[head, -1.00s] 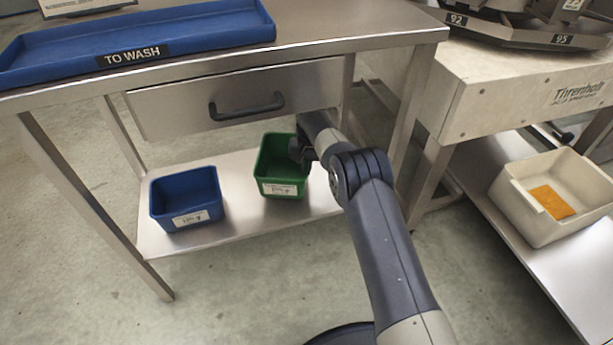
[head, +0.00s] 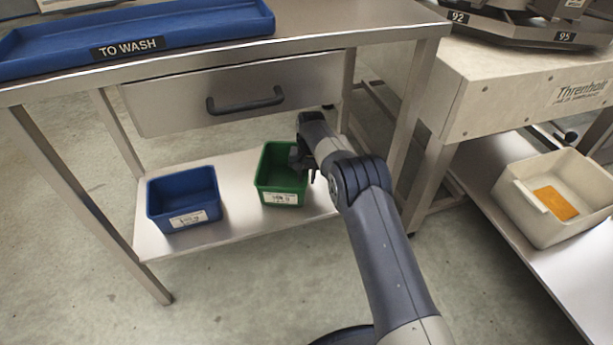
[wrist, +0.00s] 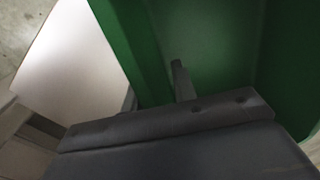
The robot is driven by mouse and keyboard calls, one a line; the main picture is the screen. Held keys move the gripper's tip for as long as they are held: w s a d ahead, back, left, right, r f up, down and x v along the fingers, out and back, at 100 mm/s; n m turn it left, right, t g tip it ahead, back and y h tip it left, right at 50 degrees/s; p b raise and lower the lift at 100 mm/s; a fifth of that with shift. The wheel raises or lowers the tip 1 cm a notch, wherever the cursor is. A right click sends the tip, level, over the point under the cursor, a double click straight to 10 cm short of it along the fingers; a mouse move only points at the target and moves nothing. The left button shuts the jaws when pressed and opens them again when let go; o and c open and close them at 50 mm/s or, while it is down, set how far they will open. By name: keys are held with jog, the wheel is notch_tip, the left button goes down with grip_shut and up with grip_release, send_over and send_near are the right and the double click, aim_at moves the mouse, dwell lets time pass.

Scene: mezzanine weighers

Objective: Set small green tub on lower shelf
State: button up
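The small green tub (head: 264,184), with a white label on its front, is upright at the lower shelf (head: 238,220), right of the blue tub. I cannot tell whether its base touches the shelf or is slightly above it. My gripper (head: 303,160) is at the tub's right side. In the wrist view, the tub's green wall (wrist: 128,45) runs between my fingers (wrist: 158,92), one finger inside the tub and one outside. The gripper looks shut on this wall. The visible part of the tub's inside looks empty.
A blue tub (head: 184,198) stands on the shelf's left part. Above are a closed drawer (head: 180,108) and the tabletop with a blue "TO WASH" tray (head: 200,30). A table leg (head: 416,130) stands right of my arm. A cream bin (head: 530,210) sits further right.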

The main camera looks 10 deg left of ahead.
jog(key=shift+r, duration=0.15)
jog(key=r+p, duration=0.2)
jog(key=r, duration=0.1)
jog(key=r+p, duration=0.1)
jog(key=r, duration=0.3)
jog(key=shift+d+r+p, duration=0.2)
jog(key=shift+r+p, duration=0.1)
jog(key=shift+p, duration=0.1)
jog(key=shift+c, duration=0.3)
dwell(0.6)
